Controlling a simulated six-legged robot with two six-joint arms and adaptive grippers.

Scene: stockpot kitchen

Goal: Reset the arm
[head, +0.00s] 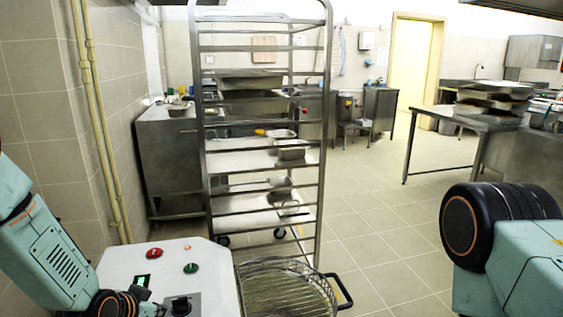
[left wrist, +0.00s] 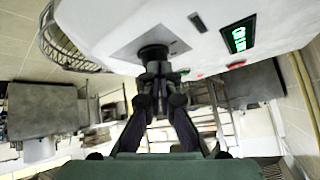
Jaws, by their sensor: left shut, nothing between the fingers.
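My left arm enters the head view from the left, and its gripper (head: 167,309) is low in the picture, partly cut off by the bottom edge. In the left wrist view the two dark fingers of my left gripper (left wrist: 154,72) meet at their tips with nothing between them. The tips are close to a black knob (left wrist: 152,52) on a white control panel; I cannot tell if they touch it. The knob also shows in the head view (head: 181,304). My right arm shows at the right edge of the head view; its gripper is out of sight.
The white panel (head: 205,268) carries a red button (head: 155,252), another button (head: 190,268) and a green-lit display (head: 143,280). A round wire guard (head: 285,285) adjoins it. A tall rack (head: 322,150) stands behind. A steel table (head: 455,122) is at right; open floor lies between.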

